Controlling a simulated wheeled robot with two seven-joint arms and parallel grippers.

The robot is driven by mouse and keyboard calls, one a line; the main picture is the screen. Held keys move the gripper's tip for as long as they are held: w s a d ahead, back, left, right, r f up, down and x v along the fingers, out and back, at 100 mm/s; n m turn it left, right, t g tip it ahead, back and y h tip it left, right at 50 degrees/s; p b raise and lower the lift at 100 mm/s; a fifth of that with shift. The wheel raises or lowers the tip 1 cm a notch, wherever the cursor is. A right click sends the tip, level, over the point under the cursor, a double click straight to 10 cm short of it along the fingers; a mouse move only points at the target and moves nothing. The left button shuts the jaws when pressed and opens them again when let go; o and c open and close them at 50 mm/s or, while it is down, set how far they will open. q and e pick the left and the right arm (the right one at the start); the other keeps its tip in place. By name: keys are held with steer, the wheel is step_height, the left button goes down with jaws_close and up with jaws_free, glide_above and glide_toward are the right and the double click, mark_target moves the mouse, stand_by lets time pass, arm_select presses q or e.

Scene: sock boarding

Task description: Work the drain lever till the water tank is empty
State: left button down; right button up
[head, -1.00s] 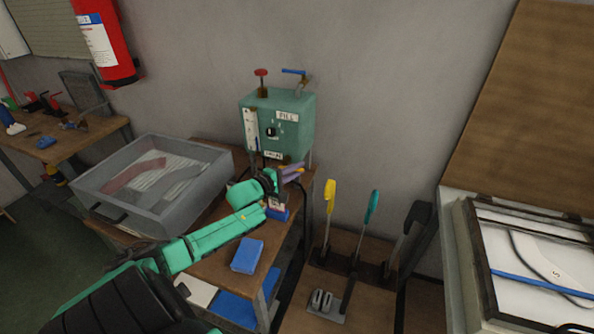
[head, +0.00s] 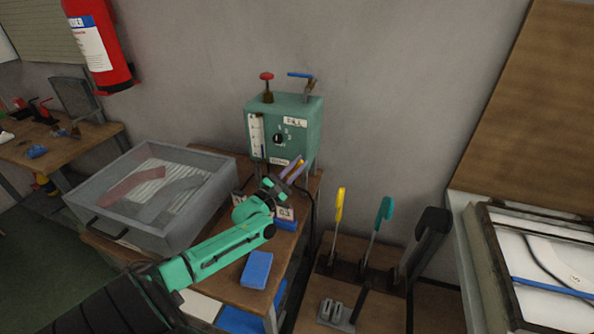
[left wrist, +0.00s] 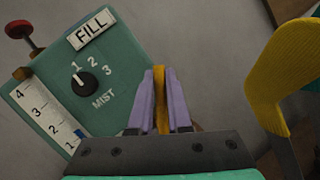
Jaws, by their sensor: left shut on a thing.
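The green water tank (head: 300,125) stands against the wall at the back of the small table. Its white level scale also shows in the left wrist view (left wrist: 40,112), with a blue mark low down near the 1. My left gripper (head: 297,168) is just below the tank's front, its purple fingers tilted upward. In the left wrist view the gripper (left wrist: 161,78) is shut on a yellow-orange lever (left wrist: 160,100), apparently the drain lever. The lever's lower part is hidden behind the gripper. My right gripper is not in view.
A grey tray (head: 100,208) stands left of the tank. A red-topped valve (head: 267,84) and a blue-handled valve (head: 303,76) sit on the tank. A blue block (head: 257,270) lies in front. Upright yellow (head: 340,205) and teal (head: 384,212) levers stand to the right.

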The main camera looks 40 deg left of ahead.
arm_select(q)
steer(key=shift+s+a+r+n+t+y+b, duration=0.1)
steer(key=shift+a+n+t+y+b, duration=0.2)
steer(key=shift+n, duration=0.35)
steer(key=shift+a+r+n+y+b, duration=0.1)
steer(key=shift+n+y+b, duration=0.25)
steer(key=shift+n, duration=0.3)
steer(key=c, duration=0.9)
jaws_free()
steer(key=shift+o, duration=0.2)
steer(key=shift+s, duration=0.1)
steer(key=b+v, duration=0.1)
steer(key=v, duration=1.3)
steer(key=shift+s, duration=0.2)
steer(key=shift+a+f, duration=0.1)
